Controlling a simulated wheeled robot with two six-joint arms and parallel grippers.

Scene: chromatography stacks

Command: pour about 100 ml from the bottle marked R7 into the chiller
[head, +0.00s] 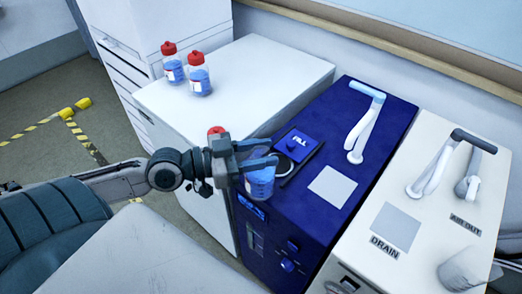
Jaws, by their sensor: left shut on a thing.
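My left gripper (272,156) is shut on a clear bottle with blue liquid (261,183), at the left edge of the dark blue chiller (318,222). The fingers hide the bottle's upper part; its mark cannot be read, and its tilt is hard to tell. On the chiller's top, a blue flap marked FILL (298,141) lies just right of the gripper, with a dark ring-shaped opening (283,164) partly showing beside the fingers. No stream of liquid shows. My right gripper is not in view.
Two red-capped bottles of blue liquid (173,66) (199,78) stand on the white cabinet (265,70). Another red cap (215,131) shows behind my gripper. A white unit marked DRAIN (440,175) stands at right. White-and-blue handle-like fittings (364,125) rise from the chiller.

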